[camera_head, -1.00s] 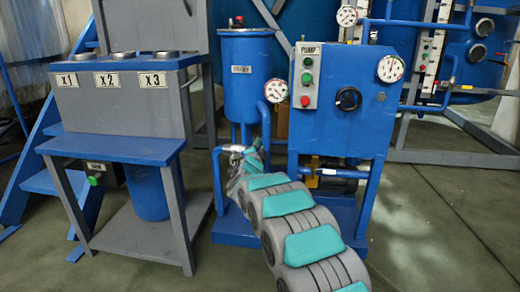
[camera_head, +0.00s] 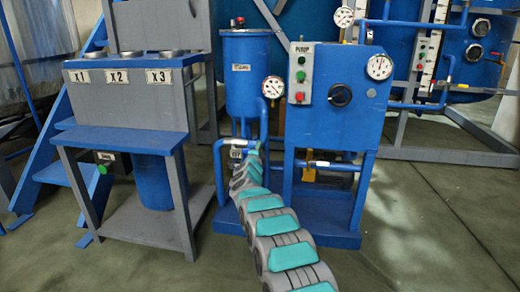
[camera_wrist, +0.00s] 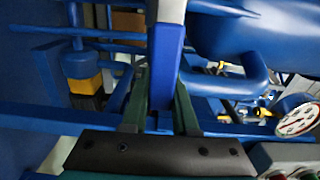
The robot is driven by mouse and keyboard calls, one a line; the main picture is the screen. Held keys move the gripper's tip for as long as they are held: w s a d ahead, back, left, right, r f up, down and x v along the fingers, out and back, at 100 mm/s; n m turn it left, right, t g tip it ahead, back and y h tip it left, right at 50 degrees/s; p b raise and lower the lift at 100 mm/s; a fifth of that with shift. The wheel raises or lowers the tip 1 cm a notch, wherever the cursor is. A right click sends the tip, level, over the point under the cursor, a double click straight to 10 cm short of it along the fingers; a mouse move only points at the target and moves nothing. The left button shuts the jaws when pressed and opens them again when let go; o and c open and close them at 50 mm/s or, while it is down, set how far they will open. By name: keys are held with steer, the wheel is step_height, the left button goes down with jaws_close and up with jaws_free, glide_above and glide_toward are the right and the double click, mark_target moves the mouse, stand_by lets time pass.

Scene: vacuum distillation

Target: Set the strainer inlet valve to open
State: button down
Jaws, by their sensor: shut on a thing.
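The strainer (camera_head: 247,75) is the blue upright vessel left of the pump cabinet in the head view. Blue pipes run down below it, and my arm reaches to them. My gripper's fingers (camera_wrist: 163,88) show in the wrist view, closed on both sides of a blue bar with a grey upper end, which looks like the valve's lever (camera_wrist: 167,55). In the head view my gripper is small and largely hidden by my wrist near the pipes under the strainer. The valve body is hidden, and I cannot tell its setting.
The blue pump cabinet (camera_head: 337,100) with gauges, buttons and a black knob stands close on the right. A grey stand (camera_head: 125,105) marked X1, X2 and X3 stands on the left. A round gauge (camera_wrist: 297,118) shows near my gripper.

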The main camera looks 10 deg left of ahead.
stand_by(0.3)
steer(key=c, duration=0.7)
jaws_free()
steer(key=shift+s+f+b, duration=0.1)
steer(key=shift+s+b, duration=0.35)
steer(key=shift+s, duration=3.45)
